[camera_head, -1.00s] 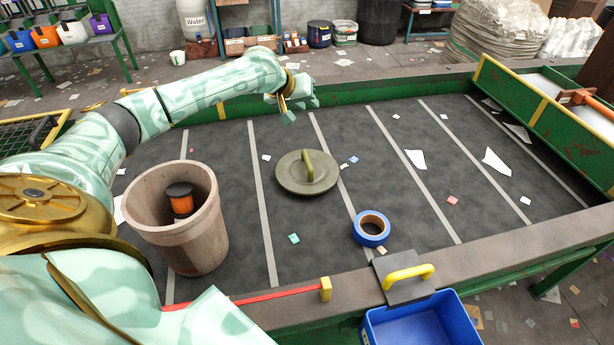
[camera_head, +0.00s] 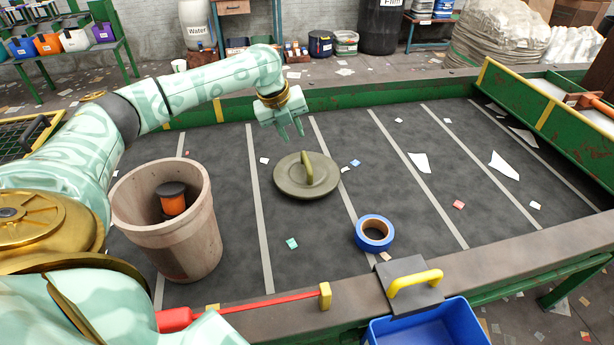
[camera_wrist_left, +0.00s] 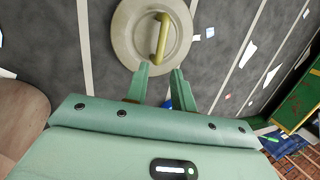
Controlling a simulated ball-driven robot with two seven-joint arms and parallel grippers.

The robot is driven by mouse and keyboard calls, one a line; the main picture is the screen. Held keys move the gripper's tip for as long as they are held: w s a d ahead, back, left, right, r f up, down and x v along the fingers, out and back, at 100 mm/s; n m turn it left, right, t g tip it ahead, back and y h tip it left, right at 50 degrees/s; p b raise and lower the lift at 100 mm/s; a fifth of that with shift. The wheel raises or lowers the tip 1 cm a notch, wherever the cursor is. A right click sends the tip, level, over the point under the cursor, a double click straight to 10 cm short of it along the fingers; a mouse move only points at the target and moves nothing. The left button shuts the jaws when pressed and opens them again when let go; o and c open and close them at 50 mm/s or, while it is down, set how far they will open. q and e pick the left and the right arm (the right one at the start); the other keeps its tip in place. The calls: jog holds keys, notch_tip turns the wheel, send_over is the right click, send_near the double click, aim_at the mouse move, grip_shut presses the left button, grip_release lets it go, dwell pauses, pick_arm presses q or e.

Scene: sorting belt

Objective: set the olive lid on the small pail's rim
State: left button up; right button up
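The olive lid (camera_head: 290,184), a round disc with an upright bar handle (camera_head: 307,168), lies flat on the dark belt. It also shows at the top of the left wrist view (camera_wrist_left: 128,38). The small pail (camera_head: 180,238), beige-pink and open at the top, stands upright left of the lid. A dark-and-orange spool (camera_head: 173,204) sits inside it. My left gripper (camera_head: 291,132) is above the belt, behind the lid in the head view, fingers pointing down. In the left wrist view its two fingers (camera_wrist_left: 159,78) are apart with nothing between them. My right gripper is out of view.
A blue tape roll (camera_head: 367,246) lies right of the lid. Paper scraps are scattered over the belt. On the front rail are a dark plate with a yellow handle (camera_head: 402,292) and a red rod (camera_head: 270,302). A blue bin (camera_head: 440,325) hangs in front.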

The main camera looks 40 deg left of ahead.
aim_at(306, 160)
pick_arm(q)
jog(key=b+x, duration=0.2)
jog(key=x, duration=0.6)
jog(key=shift+w+f, duration=0.1)
jog(key=shift+f, duration=0.3)
jog(key=b+x, duration=0.2)
jog(key=x, duration=0.2)
jog(key=shift+w+f+b, duration=0.2)
jog(key=shift+w+b, duration=0.05)
jog(key=shift+b, duration=0.15)
jog(key=shift+w+f, duration=0.2)
jog(key=shift+f, duration=0.2)
jog(key=shift+r, duration=0.1)
grip_shut()
